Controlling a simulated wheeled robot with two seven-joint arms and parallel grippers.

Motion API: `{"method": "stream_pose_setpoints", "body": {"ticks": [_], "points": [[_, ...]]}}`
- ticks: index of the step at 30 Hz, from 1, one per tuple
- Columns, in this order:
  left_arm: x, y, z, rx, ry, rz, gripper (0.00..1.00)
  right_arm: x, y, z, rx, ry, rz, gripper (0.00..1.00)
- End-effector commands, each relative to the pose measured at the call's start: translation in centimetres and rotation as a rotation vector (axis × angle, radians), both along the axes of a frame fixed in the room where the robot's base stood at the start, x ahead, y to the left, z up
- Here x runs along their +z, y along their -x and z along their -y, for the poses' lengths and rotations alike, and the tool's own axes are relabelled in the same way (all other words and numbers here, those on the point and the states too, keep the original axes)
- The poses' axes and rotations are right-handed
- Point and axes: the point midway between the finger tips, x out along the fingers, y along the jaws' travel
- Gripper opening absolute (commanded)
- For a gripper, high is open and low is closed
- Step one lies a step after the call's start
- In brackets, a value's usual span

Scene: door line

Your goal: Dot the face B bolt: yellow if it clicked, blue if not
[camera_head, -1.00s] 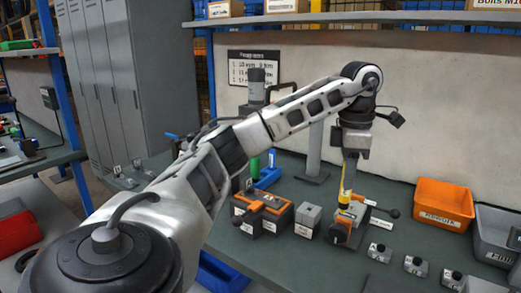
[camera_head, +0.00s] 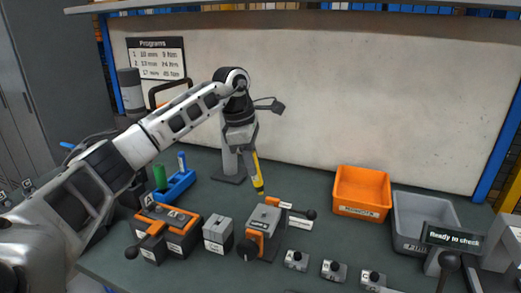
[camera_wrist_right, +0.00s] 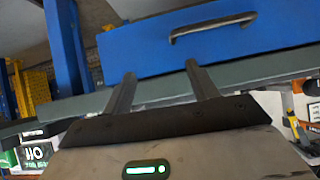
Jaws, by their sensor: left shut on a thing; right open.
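My left gripper (camera_head: 247,150) is shut on a yellow marker (camera_head: 258,176), which points down with a slight tilt. Its tip appears just behind or above a grey and orange fixture (camera_head: 266,222) with a black knob and a side lever; contact cannot be told. The face B bolt and any dot on it are too small to make out. A blue rack (camera_head: 176,188) left of the marker holds a green and a blue upright piece. My right gripper (camera_wrist_right: 158,82) is open and empty in the right wrist view, with a blue drawer front beyond it.
A grey block (camera_head: 217,232) and an orange-topped box (camera_head: 165,230) stand left of the fixture. Several small labelled blocks (camera_head: 334,270) stand at the front right. An orange bin (camera_head: 361,192) and a grey bin (camera_head: 424,220) are at the right. A display (camera_head: 453,237) reads "Ready to" and more.

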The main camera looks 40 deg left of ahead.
Motion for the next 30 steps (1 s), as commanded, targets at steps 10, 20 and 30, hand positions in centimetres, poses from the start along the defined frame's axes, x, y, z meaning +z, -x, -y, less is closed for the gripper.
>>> {"method": "stream_pose_setpoints", "body": {"ticks": [10,20,30], "points": [[-2.1,-1.0,0.5,-0.072,0.016,0.041,0.00,-2.4,1.8,0.0,-0.009,-0.003,-0.053,0.59],[-4.9,-1.0,0.5,-0.071,0.015,0.041,0.00,-2.9,1.0,-0.6,0.002,-0.019,-0.025,0.59],[-5.4,-1.0,0.5,-0.070,0.015,0.041,0.00,-2.5,0.6,-0.6,0.014,-0.012,-0.014,0.59]]}}
